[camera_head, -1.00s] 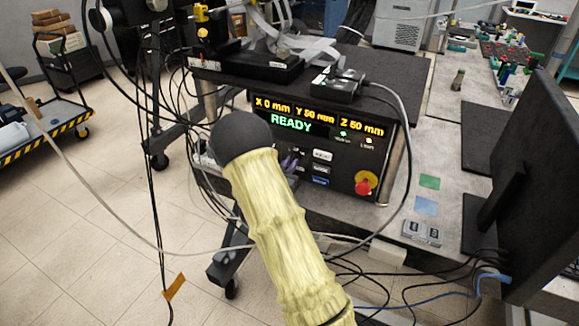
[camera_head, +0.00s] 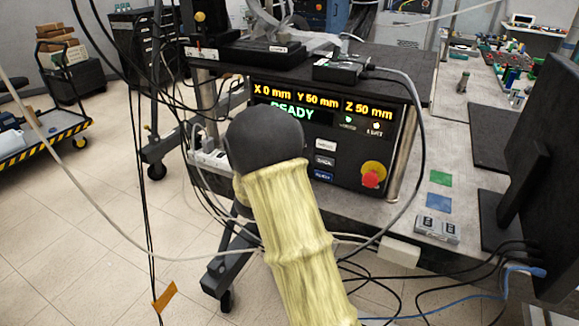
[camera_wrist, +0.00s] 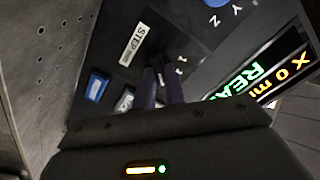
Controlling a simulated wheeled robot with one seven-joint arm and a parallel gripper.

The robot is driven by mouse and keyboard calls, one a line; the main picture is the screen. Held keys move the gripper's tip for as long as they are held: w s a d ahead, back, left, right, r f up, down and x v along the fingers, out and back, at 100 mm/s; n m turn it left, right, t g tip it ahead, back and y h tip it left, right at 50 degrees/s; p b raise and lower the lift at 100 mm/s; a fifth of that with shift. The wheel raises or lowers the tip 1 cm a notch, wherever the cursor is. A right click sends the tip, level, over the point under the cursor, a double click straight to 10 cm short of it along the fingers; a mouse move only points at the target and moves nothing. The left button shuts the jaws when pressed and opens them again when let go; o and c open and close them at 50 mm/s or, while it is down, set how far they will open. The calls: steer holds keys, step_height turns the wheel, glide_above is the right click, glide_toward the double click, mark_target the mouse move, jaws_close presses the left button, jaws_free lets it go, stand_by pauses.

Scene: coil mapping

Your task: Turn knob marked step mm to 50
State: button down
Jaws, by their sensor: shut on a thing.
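The control box (camera_head: 300,140) has a display (camera_head: 322,103) reading X 0 mm, Y 50 mm, Z 50 mm and READY. In the wrist view, a white STEP mm label (camera_wrist: 133,45) is on the dark panel beside my gripper (camera_wrist: 165,75). My gripper's dark purple fingers are shut on the step knob next to that label. The knob is mostly hidden between the fingers, so its setting cannot be read. Small scale marks show just right of the fingers. In the head view, my rounded arm hides the gripper and knob.
A blue knob (camera_wrist: 216,3) sits by the Y and Z marks. Blue (camera_wrist: 96,87) and grey (camera_wrist: 124,100) buttons lie left of the fingers. A red emergency button (camera_head: 371,179) is at the panel's right. Loose cables (camera_head: 415,150) hang around the box.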

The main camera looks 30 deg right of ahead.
steer(key=shift+m, duration=0.3)
steer(key=c, duration=1.5)
jaws_free()
steer(key=shift+o, duration=0.2)
steer(key=v, duration=1.7)
steer(key=shift+a, duration=0.25)
steer(key=shift+f, duration=0.1)
